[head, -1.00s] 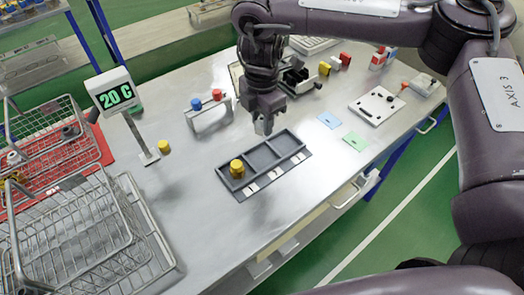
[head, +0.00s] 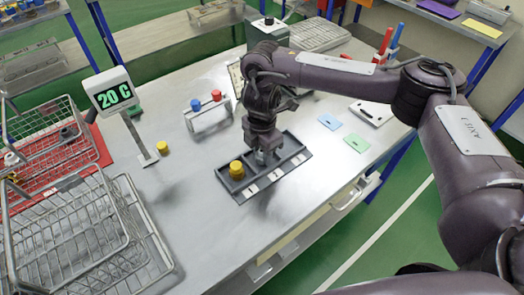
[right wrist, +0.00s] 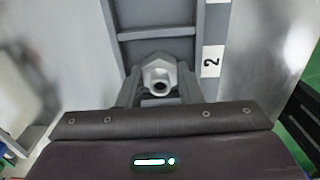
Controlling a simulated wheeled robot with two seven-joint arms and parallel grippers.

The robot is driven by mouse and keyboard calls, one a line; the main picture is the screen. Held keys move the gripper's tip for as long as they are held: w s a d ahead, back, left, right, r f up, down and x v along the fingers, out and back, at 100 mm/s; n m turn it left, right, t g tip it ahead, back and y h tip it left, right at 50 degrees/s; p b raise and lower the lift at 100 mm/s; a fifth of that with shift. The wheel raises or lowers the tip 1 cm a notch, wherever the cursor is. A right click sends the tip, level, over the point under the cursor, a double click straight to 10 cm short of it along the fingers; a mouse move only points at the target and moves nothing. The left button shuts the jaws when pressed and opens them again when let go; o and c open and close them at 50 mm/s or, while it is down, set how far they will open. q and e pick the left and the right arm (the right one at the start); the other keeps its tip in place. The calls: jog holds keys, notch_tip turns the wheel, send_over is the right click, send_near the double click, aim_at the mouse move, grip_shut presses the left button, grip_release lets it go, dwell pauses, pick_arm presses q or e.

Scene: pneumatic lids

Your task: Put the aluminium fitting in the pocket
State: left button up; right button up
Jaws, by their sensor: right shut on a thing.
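The aluminium fitting (right wrist: 159,73) is a silver hexagonal piece with a round hole, between the fingers of my right gripper (right wrist: 160,88) in the right wrist view. In the head view my right gripper (head: 262,158) points down at the middle of the dark grey tray (head: 264,182), and the fitting is mostly hidden there. The tray has three pockets with white labels along its front. The fitting is over or in the pocket beside label 2 (right wrist: 212,61); I cannot tell if it touches the floor. A brass-coloured fitting (head: 237,168) stands in the left pocket. My left gripper is not in view.
Another brass-coloured piece (head: 162,147) stands left of the tray by the "20 C" display (head: 115,95). Wire baskets (head: 75,235) fill the left side. A rack with blue and red pieces (head: 207,113) stands behind. Blue and green cards (head: 356,142) lie right.

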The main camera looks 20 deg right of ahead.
jog(key=shift+f, duration=0.1)
jog(key=o, duration=0.7)
jog(key=shift+r, duration=0.3)
notch_tip(320, 180, up, 12)
jog(key=shift+f+p, duration=0.2)
jog(key=shift+p, duration=0.15)
